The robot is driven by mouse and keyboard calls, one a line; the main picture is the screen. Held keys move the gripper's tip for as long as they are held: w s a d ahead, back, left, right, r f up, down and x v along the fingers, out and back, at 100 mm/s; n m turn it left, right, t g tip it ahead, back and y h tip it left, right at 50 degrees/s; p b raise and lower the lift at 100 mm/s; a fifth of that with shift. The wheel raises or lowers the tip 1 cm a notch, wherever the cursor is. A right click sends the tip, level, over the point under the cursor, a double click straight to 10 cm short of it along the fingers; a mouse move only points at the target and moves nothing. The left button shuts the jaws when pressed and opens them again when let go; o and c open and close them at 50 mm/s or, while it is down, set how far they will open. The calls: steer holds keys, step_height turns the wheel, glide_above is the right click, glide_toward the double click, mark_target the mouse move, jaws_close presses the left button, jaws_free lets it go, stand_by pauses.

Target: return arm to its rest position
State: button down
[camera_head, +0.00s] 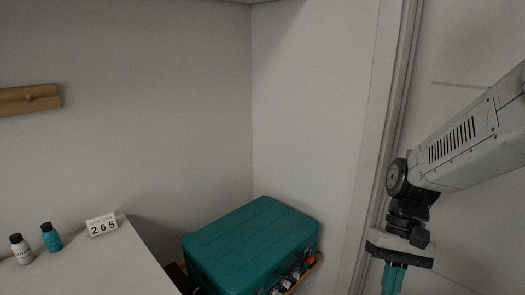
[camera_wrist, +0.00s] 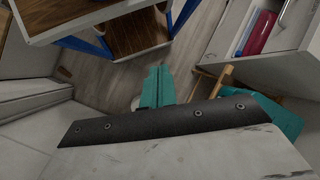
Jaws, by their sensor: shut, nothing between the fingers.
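My gripper (camera_head: 393,280) hangs at the lower right in the head view, below the end of my white arm, with its teal fingers pointing down. The fingertips are cut off by the bottom edge there. In the wrist view my gripper (camera_wrist: 158,75) shows its teal fingers together in the middle, with nothing between them. It is apart from the objects around it and hangs above the floor.
A teal case (camera_head: 250,245) stands in the corner, left of my gripper. A wall edge (camera_head: 385,130) runs close beside my arm. Wood-topped furniture (camera_wrist: 125,37) and grey floor (camera_wrist: 110,85) show below.

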steer(key=s+d+r+n+t+h, duration=0.1)
steer(key=s+d+r+t+h, duration=0.1)
steer(key=s+r+t, duration=0.4)
steer(key=s+d+r, duration=0.1)
steer(key=s+r, duration=0.2)
steer(key=r, duration=0.1)
steer(key=shift+s+r+t+h, duration=0.25)
steer(key=shift+s+t+h, duration=0.05)
steer(key=shift+h, duration=0.1)
stand_by(0.4)
